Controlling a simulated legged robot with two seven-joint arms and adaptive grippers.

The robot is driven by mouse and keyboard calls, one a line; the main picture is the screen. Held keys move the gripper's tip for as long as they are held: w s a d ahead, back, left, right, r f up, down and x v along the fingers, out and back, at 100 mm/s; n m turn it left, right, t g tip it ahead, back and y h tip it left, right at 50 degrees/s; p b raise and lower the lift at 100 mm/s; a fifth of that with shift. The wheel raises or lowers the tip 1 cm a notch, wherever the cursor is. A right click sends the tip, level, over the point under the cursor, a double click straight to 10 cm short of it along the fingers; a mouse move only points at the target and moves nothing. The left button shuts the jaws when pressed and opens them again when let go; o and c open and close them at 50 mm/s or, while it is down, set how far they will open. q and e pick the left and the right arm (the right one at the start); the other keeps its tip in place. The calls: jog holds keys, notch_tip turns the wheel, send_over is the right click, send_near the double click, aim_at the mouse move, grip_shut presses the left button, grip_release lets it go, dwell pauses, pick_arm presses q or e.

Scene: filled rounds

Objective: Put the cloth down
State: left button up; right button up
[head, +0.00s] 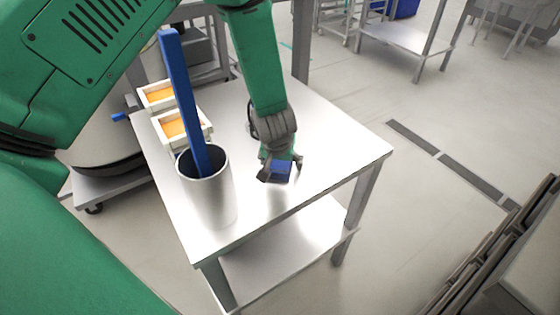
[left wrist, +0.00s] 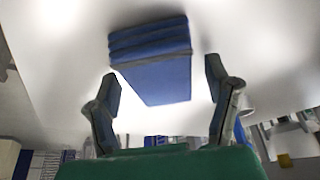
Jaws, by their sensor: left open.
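The cloth (head: 282,172) is a small blue folded block on the metal table (head: 325,150), right below my left gripper (head: 279,162). In the left wrist view the cloth (left wrist: 152,72) shows stacked folds on one side and a flat face. My left gripper (left wrist: 163,72) is open there, one finger on each side of the cloth, with a gap between each finger and it. The gripper hides part of the cloth in the head view. My right gripper is not in view.
A grey metal canister (head: 207,190) with a long blue bar (head: 182,100) standing in it is at the table's left. Two white trays with orange contents, a nearer one (head: 180,130) and a farther one (head: 157,97), stand behind it. The table's right part is clear.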

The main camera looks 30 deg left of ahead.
aim_at(284, 166)
pick_arm(q)
jog(key=v, duration=0.2)
jog(key=d+v, duration=0.1)
jog(key=v, duration=0.1)
jog(key=shift+w+d+r+p, duration=0.1)
jog(key=shift+r+p, duration=0.15)
jog(key=shift+p, duration=0.15)
jog(key=a+p+v, duration=0.1)
jog(key=v, duration=0.6)
jog(key=shift+s+d+r, duration=0.3)
jog(key=shift+s+d, duration=0.05)
jog(key=shift+d, duration=0.05)
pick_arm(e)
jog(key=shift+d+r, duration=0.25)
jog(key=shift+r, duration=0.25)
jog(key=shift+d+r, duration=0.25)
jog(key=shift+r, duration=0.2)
